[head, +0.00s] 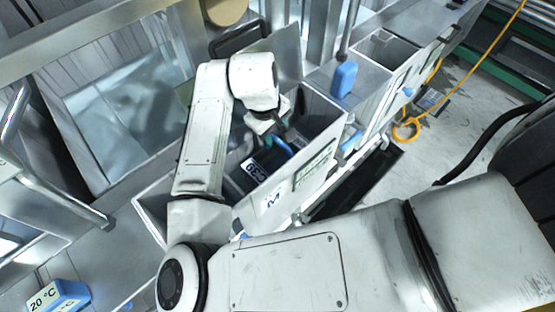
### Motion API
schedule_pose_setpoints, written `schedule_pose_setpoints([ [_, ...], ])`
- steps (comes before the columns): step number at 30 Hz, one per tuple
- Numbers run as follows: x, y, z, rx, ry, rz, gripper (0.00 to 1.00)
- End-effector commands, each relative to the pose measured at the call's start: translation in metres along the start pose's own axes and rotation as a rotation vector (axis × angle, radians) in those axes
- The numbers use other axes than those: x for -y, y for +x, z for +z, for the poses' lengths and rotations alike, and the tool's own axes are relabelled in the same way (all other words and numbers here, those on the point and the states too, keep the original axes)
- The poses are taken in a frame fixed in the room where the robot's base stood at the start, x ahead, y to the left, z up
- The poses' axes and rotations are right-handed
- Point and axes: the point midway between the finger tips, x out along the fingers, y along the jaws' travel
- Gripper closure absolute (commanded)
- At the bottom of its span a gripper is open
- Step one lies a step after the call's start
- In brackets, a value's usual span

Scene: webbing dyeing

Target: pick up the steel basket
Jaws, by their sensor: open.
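No steel basket can be made out with certainty. An open-topped steel box (324,122) stands at the centre of the head view, with a label and a small panel on its front wall. Inside it, a dark item with a white printed label (257,168) and a blue curved part (279,146) show, partly hidden by my arm. My gripper (284,128) is open above this box's opening, pointing down into it. Its fingertips are small and partly hidden, and I cannot tell whether they touch anything.
Another steel compartment (385,48) lies beyond the box, with a blue block (343,78) near its edge. A large basin of pale liquid (125,110) is at left. A blue temperature sign (58,297) is at lower left. A yellow hose (405,131) lies on the floor at right.

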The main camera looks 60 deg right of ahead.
Motion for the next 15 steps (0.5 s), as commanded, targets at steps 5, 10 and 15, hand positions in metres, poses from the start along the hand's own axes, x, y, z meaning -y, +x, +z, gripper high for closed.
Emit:
schedule_pose_setpoints([
  [5, -0.001, 0.025, 0.002, 0.003, -0.002, 0.000, 0.59],
  [10, 0.000, 0.037, 0.002, 0.001, 0.000, -0.001, 0.59],
  [15, 0.000, 0.038, 0.002, 0.000, 0.001, 0.000, 0.59],
])
